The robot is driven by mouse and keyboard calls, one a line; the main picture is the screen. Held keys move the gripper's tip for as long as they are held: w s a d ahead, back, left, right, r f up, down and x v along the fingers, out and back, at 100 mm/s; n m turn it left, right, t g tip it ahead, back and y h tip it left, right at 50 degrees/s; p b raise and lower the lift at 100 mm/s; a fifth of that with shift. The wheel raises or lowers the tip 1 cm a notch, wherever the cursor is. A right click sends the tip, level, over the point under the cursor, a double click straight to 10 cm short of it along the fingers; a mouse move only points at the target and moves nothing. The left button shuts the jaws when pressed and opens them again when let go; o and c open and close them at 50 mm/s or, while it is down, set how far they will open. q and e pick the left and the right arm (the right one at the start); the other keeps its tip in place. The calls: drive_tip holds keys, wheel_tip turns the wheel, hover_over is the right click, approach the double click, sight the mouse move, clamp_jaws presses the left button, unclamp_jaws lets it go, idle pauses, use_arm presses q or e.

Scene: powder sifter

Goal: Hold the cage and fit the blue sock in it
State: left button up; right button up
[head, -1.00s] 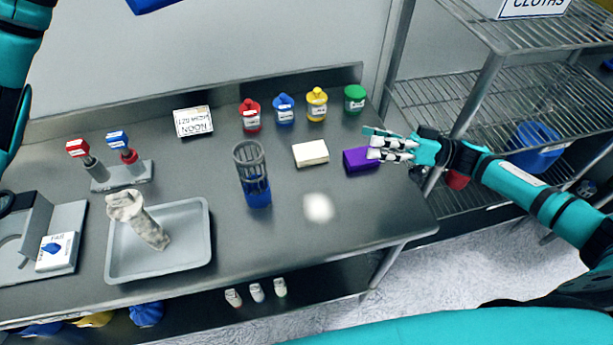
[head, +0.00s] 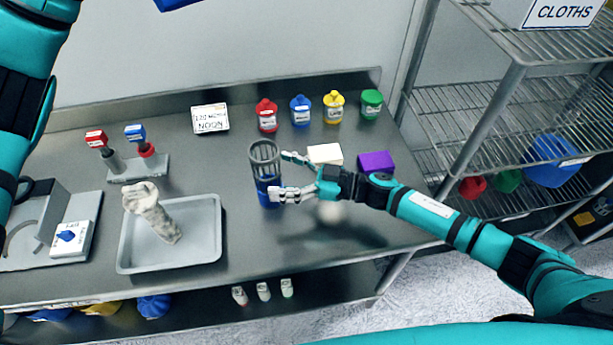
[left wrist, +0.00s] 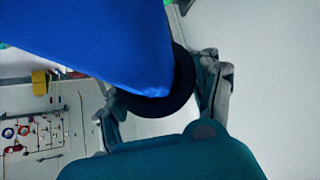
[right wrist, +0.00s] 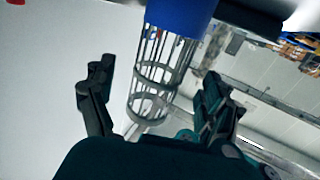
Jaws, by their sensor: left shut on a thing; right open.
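The grey cage (head: 264,154) stands upright in its blue base (head: 269,197) on the steel bench. My right gripper (head: 280,176) is open at the cage's right side, with one fingertip near its upper part and one in front of the blue base. In the right wrist view, the cage bars (right wrist: 150,88) show between the two spread fingers, with a gap on each side. The blue sock (left wrist: 100,38), with a dark ring at its end, is held in my left gripper (left wrist: 160,95). Only a blue corner of it (head: 178,4) shows at the top of the head view.
A grey tray (head: 127,255) with a crumpled whitish sock (head: 153,212) is left of the cage. A white block (head: 326,153) and a purple block (head: 376,162) lie right of it. Several coloured jars (head: 300,110) stand behind. Wire shelving (head: 490,98) is at the right.

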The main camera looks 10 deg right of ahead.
drive_tip(key=shift+x, duration=2)
drive_tip(key=c, duration=1.3)
